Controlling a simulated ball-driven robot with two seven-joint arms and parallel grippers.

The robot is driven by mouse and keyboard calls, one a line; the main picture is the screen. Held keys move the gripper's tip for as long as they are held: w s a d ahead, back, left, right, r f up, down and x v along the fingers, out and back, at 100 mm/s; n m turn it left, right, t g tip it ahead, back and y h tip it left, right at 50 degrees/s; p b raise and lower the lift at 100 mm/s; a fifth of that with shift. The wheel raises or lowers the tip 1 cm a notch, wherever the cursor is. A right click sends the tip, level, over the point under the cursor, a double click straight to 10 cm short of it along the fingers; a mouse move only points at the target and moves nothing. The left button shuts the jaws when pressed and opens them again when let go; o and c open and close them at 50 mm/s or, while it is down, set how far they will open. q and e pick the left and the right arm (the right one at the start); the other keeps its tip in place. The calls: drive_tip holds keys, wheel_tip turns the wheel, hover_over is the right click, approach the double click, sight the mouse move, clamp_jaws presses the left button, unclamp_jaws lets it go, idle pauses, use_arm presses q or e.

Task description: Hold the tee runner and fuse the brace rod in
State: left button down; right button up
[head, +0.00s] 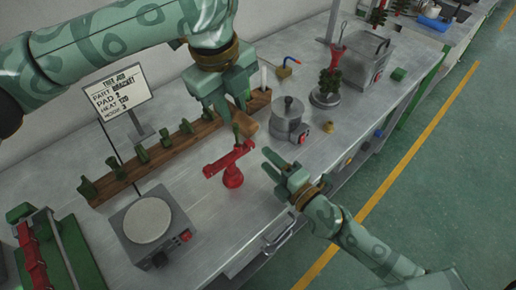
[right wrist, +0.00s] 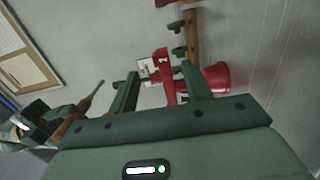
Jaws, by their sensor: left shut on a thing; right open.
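The red tee runner (head: 231,162) stands on the bench on a flared red foot, its bar level and tilted across the picture. In the right wrist view the red tee runner (right wrist: 165,78) shows beyond and between my fingertips. My right gripper (head: 273,162) is open and empty, just right of the runner and apart from it. It also shows in the right wrist view (right wrist: 160,88). My left gripper (head: 236,118) is above the runner, shut on a brown wooden-handled tool (right wrist: 90,102) with a tapered tip. I cannot single out the brace rod.
A wooden rack (head: 165,153) with several green pieces runs behind the runner. A round-plated device (head: 150,222) stands front left, a metal pot (head: 289,122) to the right, and a dark green wax tree (head: 329,85) beyond. A sign (head: 121,92) stands at the back.

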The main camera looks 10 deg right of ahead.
sight(253, 147)
use_arm(q)
drive_tip(key=shift+w, duration=0.1)
use_arm(e)
drive_tip(key=x, duration=0.9)
drive_tip(key=shift+w+a, duration=0.1)
clamp_jaws()
use_arm(q)
drive_tip(key=s+f+m+g, duration=0.5)
drive_tip(key=s+f+m, duration=0.2)
drive_tip(key=s, duration=0.6)
drive_tip(key=shift+w+a+f, duration=0.15)
drive_tip(key=shift+w+f, duration=0.6)
drive_tip(key=shift+w, duration=0.35)
drive_tip(key=shift+w+a+f, duration=0.1)
drive_tip(key=shift+w+f, duration=0.65)
drive_tip(key=shift+w, duration=0.35)
use_arm(e)
drive_tip(key=shift+f, duration=0.1)
